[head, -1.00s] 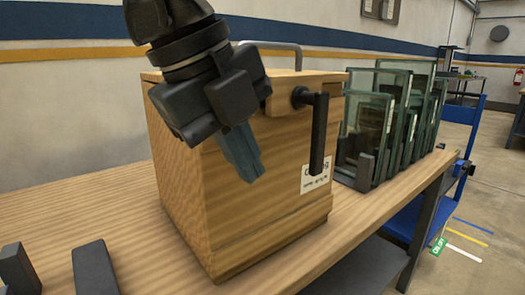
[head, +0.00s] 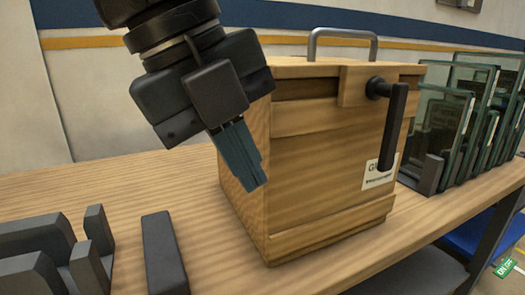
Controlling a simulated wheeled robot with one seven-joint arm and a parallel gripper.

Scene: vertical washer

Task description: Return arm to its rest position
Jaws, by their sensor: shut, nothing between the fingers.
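My gripper (head: 250,182) hangs from the upper left in the head view, fingers pointing down and a little right. Its fingers are closed together with nothing between them. It is in front of the left side of a wooden box (head: 320,190) and overlaps it in the picture. I cannot tell the exact gap between them. The box has a black crank-like handle (head: 393,125) on its front, hanging down, and a grey metal bar handle (head: 343,32) on top.
The box stands on a wooden bench (head: 130,185). Glass panes (head: 440,125) stand upright in a rack at the right. Dark block-shaped parts (head: 163,250) are at the lower left. A striped wall (head: 110,95) is behind. The bench left of the box is partly clear.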

